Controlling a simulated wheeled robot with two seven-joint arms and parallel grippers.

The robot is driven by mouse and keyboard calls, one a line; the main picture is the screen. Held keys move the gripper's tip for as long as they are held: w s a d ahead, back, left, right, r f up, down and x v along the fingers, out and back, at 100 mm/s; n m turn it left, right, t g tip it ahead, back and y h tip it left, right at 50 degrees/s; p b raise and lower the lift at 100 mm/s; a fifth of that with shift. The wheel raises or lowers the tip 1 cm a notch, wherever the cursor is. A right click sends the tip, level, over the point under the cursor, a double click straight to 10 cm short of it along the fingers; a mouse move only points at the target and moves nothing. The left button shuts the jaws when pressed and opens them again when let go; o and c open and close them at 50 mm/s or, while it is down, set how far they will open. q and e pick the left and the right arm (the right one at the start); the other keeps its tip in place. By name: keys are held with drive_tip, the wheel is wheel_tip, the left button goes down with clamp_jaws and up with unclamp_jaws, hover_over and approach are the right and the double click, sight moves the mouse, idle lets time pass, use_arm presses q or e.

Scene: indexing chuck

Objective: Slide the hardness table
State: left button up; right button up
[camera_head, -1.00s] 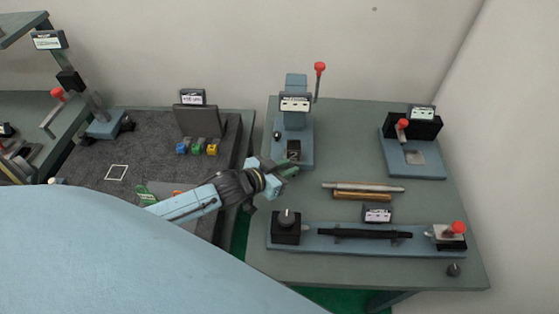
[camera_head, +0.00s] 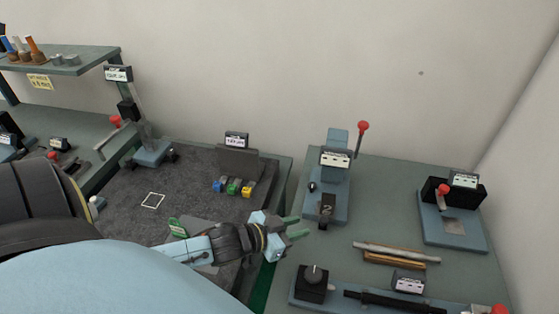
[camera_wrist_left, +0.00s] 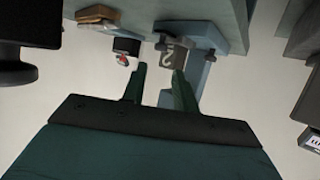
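The hardness tester (camera_head: 337,150) is a blue-grey upright stand with a white label and a red-knobbed lever, at the back of the right-hand bench. A dark block marked "2" (camera_head: 327,207) sits low at the front of its base. My left gripper (camera_head: 298,227) is open and empty, in front and to the left of that block and apart from it. In the left wrist view the two green fingers (camera_wrist_left: 160,88) stand apart, with the "2" block (camera_wrist_left: 174,54) beyond them. My right gripper is not in view.
Two rods (camera_head: 395,254) lie right of the gripper. Another red-knobbed fixture (camera_head: 453,222) stands at right. A dark mat (camera_head: 130,205) with coloured blocks (camera_head: 232,189) is at left.

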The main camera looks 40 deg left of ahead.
use_arm(q)
drive_tip(key=shift+v, duration=2.6)
